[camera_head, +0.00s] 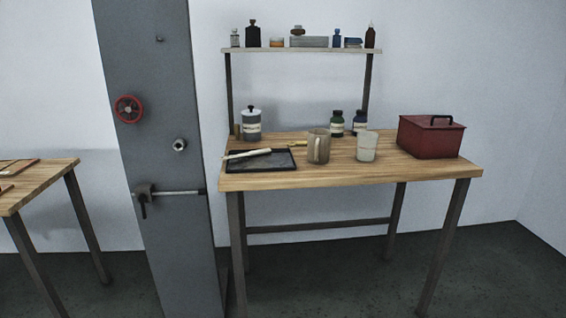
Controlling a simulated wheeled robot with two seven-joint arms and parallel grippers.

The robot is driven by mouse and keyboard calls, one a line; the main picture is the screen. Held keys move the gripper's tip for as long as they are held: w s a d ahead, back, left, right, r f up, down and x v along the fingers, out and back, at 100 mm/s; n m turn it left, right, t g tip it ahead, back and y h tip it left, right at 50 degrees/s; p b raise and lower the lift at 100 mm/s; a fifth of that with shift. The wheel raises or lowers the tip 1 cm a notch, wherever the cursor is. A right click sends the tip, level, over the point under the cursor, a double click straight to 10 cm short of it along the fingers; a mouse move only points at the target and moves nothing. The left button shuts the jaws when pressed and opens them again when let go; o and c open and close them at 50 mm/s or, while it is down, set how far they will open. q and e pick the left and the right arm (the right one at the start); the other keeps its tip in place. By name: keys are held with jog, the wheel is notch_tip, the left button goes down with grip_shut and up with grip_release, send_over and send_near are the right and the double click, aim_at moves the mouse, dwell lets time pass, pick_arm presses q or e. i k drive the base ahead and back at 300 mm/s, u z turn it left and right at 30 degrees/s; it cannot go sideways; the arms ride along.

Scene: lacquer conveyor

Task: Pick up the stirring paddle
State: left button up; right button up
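A pale, flat stick (247,153), which looks like the stirring paddle, lies across a shallow black tray (272,163) at the left of the wooden workbench (350,178). Its left end reaches over the tray's left edge. A thin yellowish stick (297,144) lies behind the tray's right side; I cannot tell what it is. Neither of my grippers is in view.
A shelf (300,51) rises behind. A grey column (160,240) stands left, beside another table (40,182).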

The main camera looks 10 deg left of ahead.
aim_at(265, 151)
jog(key=u, duration=0.75)
jog(key=i, duration=0.6)
jog(key=u, duration=0.75)
jog(key=i, duration=1)
jog(key=z, duration=0.25)
